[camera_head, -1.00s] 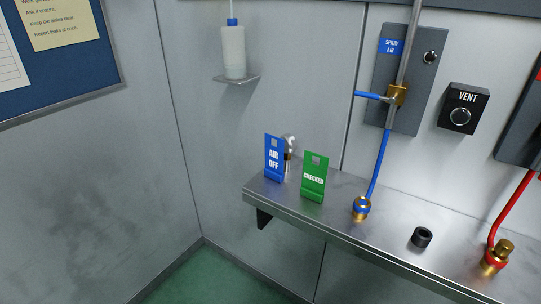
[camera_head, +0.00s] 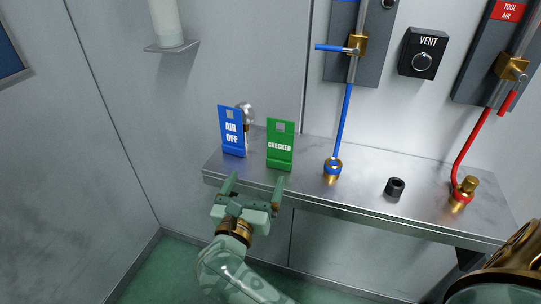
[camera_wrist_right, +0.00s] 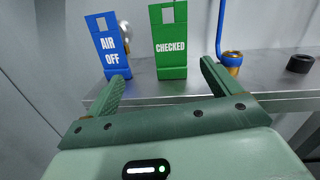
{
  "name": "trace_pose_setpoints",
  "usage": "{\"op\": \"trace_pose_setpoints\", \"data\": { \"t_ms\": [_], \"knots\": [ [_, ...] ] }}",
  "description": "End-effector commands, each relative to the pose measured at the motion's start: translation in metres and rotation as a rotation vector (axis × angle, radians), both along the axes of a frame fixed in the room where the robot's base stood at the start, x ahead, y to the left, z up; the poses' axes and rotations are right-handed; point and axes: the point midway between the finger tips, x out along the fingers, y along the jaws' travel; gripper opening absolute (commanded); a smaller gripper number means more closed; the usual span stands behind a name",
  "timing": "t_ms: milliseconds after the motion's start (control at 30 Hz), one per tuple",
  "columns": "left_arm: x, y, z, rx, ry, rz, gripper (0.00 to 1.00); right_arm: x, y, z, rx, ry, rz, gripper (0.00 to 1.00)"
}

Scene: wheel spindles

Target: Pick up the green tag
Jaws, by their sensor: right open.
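My right gripper (camera_head: 255,183) is open and empty, in front of the shelf edge and a little below and left of the green tag. It is apart from the tag. My left gripper is not in view.
A blue AIR OFF tag (camera_head: 232,132) stands close to the left of the green one, with a round metal knob (camera_head: 245,112) behind it. To the right are a blue hose fitting (camera_head: 333,167), a black cap (camera_head: 396,187) and a red hose fitting (camera_head: 464,190).

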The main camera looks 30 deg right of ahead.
Motion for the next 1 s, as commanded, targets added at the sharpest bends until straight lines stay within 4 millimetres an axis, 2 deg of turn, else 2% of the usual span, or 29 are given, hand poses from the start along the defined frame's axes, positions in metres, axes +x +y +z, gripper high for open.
{"op": "trace_pose_setpoints", "data": {
  "t_ms": [67,167,500,767,1000],
  "knots": [
    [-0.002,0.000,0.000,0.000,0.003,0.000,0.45,-0.004,-0.006,-0.012,0.098,-0.018,-0.035,0.89],
    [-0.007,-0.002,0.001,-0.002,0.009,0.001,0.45,-0.001,-0.016,-0.015,0.137,-0.043,-0.052,0.89],
    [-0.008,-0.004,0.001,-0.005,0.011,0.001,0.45,0.051,-0.075,-0.014,0.132,-0.043,-0.052,0.89],
    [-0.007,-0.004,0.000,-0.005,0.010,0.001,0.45,0.068,-0.095,-0.015,0.131,-0.041,-0.051,0.89],
    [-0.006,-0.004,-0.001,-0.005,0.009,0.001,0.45,0.093,-0.124,-0.017,0.128,-0.041,-0.051,0.89]
  ]
}}
